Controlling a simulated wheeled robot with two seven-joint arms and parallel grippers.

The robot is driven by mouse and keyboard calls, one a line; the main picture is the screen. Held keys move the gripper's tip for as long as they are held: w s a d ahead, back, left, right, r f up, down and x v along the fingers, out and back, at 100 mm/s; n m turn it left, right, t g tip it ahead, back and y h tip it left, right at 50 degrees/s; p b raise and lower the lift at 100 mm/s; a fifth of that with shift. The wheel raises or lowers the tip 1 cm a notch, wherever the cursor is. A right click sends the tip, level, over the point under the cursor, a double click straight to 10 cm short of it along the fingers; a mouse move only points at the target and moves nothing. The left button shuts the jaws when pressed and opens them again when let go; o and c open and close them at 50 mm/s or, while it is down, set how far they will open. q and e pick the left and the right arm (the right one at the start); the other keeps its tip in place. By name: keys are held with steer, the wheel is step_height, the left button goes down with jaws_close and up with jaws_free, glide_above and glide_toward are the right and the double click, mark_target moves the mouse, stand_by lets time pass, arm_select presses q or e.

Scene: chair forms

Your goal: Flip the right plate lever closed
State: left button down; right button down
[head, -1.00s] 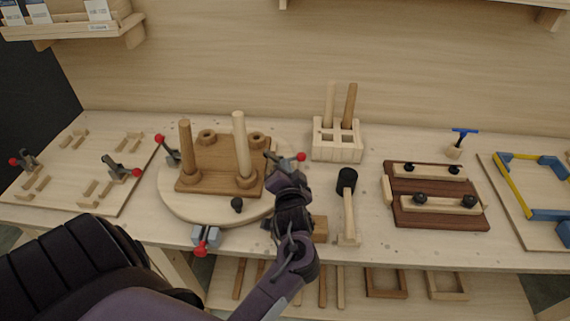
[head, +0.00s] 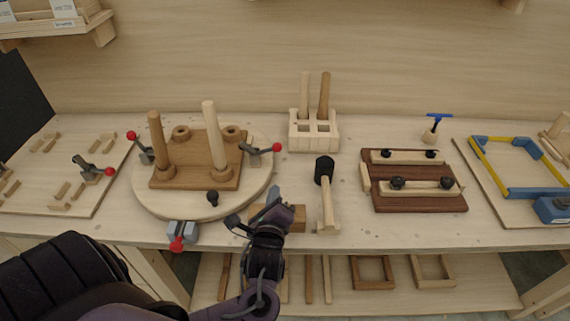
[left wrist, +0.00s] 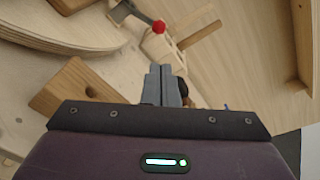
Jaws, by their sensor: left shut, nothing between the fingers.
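The right plate lever (head: 262,152) is a grey clamp with a red knob, at the right rim of the round wooden turntable (head: 150,203). Its handle points right and lies roughly level; I cannot tell if it is fully closed. Its red knob also shows in the left wrist view (left wrist: 159,27). A brown plate (head: 196,150) with two upright pegs lies on the turntable. My left gripper (head: 272,196) is shut and empty, in front of and below the lever, near the turntable's front right rim. It also shows in the left wrist view (left wrist: 162,85), apart from the knob. My right gripper is not in view.
A wooden block (head: 298,218) sits right beside my left gripper. A mallet (head: 325,190) lies further right, with a slotted peg holder (head: 314,128) behind it. Another red-knobbed clamp (head: 180,235) is at the turntable's front. The bench between mallet and dark board (head: 415,205) is clear.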

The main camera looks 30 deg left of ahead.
arm_select(q)
steer(key=s+f+m, duration=0.1)
steer(key=m, duration=0.1)
steer(key=s+d+m, duration=0.1)
steer(key=m, duration=0.1)
steer(key=shift+f+h, duration=0.3)
steer(key=shift+f, duration=0.1)
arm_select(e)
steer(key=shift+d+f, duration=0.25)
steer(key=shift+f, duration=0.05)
arm_select(q)
steer(key=shift+w+a, duration=0.15)
steer(key=shift+w, duration=0.05)
